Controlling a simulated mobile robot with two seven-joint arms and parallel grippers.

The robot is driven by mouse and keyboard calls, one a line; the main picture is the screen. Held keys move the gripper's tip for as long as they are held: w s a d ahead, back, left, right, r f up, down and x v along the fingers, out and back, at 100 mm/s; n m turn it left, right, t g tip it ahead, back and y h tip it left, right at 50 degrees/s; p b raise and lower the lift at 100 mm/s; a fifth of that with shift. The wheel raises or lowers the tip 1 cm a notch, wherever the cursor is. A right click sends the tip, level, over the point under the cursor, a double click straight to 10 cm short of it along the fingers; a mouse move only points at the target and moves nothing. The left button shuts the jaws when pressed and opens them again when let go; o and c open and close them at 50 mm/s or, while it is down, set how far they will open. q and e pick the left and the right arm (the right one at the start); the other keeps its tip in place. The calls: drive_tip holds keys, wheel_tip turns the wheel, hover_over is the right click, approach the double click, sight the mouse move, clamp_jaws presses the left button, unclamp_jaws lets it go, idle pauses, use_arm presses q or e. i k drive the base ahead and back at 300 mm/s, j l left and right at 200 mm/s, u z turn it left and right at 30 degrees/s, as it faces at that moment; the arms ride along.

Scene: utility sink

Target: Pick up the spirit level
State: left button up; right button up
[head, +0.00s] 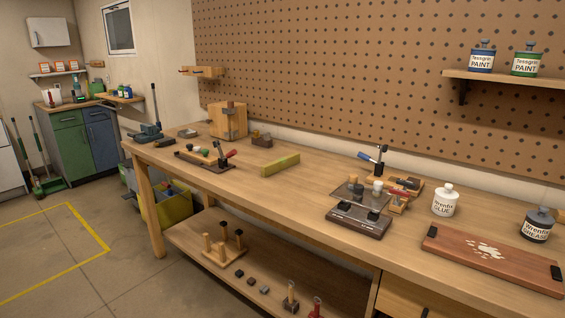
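The spirit level looks to be the yellow-green bar (280,165) lying on the workbench top (300,204), near the middle of the head view. It lies at a slant, with its long side facing me, and nothing touches it. Its vials are too small to make out. Neither of my grippers is in the view.
A tool board (205,157) with a red-handled tool lies left of the bar. A dark-based device (357,220), a glue bottle (444,201), a grease bottle (537,225) and a reddish board (490,260) stand to the right. Bench around the bar is clear.

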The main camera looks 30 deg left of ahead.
sight(268, 168)
drive_tip(key=i+j+z, duration=0.15)
drive_tip(key=j, duration=0.6)
drive_tip(key=i+j+z, duration=0.15)
drive_tip(key=j, duration=0.65)
drive_tip(key=i+j+z, duration=0.15)
drive_tip(key=j, duration=0.65)
drive_tip(key=i+j+z, duration=0.15)
drive_tip(key=j, duration=0.65)
drive_tip(key=k, duration=0.05)
